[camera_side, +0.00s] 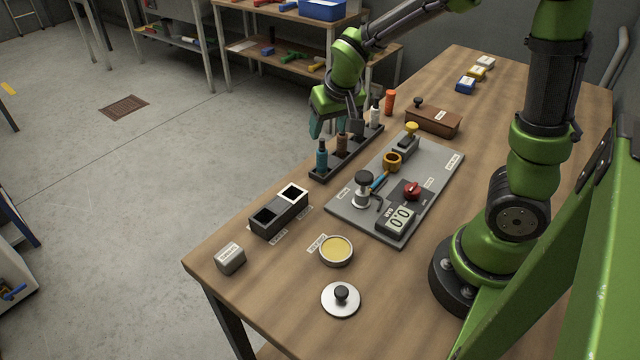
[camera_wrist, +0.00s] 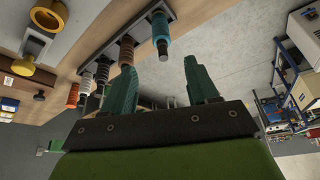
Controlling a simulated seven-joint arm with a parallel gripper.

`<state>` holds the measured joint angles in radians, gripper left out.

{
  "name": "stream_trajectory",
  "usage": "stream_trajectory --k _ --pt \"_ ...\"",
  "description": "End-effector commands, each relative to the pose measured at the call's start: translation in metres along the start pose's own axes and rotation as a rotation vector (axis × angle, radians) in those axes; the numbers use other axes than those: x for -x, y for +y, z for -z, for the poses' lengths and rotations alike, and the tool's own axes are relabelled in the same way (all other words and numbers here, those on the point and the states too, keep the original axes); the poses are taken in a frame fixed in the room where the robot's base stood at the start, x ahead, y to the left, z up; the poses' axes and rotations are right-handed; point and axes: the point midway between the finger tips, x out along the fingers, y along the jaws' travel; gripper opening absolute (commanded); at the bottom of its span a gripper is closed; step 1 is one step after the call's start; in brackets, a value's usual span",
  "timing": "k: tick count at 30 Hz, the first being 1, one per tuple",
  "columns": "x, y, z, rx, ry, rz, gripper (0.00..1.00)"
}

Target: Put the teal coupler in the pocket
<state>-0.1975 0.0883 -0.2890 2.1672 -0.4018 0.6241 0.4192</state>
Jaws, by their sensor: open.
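The teal coupler (camera_side: 321,157) stands upright at the near end of a dark rack. In the wrist view the teal coupler (camera_wrist: 161,32) shows beyond the fingertips, roughly in the gap between them but apart from them. My gripper (camera_side: 335,126) is open and empty, a little above and behind the teal coupler, near the rack. Its two teal fingers also show in the wrist view, with a clear gap between the tips (camera_wrist: 159,66). A dark block (camera_side: 279,216) with two square pockets sits nearer the table's left edge. One pocket has a white rim; both look empty.
The rack (camera_side: 350,158) also holds brown, grey and white couplers beside the teal one. A grey board (camera_side: 430,178) with a valve, knobs and a gauge lies to the right. A round yellow-filled dish (camera_side: 336,250), a lid (camera_side: 341,299) and a grey block (camera_side: 230,258) are in front.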

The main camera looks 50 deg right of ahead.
Motion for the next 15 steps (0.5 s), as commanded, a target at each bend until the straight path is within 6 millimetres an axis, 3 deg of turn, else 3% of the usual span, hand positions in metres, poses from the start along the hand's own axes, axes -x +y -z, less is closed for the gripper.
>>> stream_trajectory --k 3,11,15 --pt "-0.023 0.001 -0.001 -0.002 -0.004 -0.003 0.59" --pt "-0.043 0.000 -0.001 -0.001 -0.002 -0.001 0.59" --pt "-0.062 -0.002 -0.001 -0.002 -0.004 -0.003 0.59"
